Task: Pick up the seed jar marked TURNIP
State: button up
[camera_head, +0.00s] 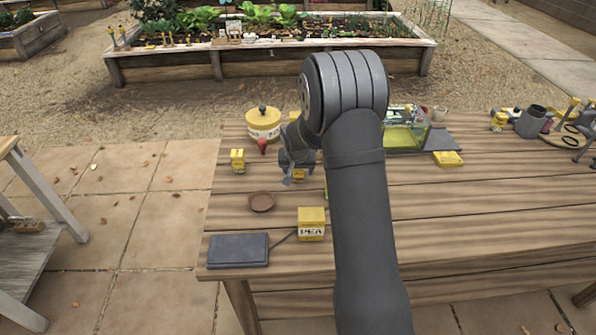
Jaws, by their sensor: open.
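My gripper (291,178) is open and low over the left part of the wooden table. A small yellow jar or box (299,175) shows right at its fingers, mostly hidden by them; I cannot tell whether they touch it. Another small yellow container (238,160) stands to the left of my gripper, its label too small to read. A yellow box marked PEA (311,225) stands nearer the front. I cannot read TURNIP on anything in view. My arm hides part of the table's middle.
A yellow lidded pot (263,122) stands behind my gripper. A clear yellow-green case (405,128) stands right of my arm. The table's right front is clear.

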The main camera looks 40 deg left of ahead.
jog(key=shift+x, duration=0.75)
jog(key=shift+c, duration=0.4)
jog(key=c, duration=1)
jog(key=shift+c, duration=0.2)
jog(key=shift+r, duration=0.1)
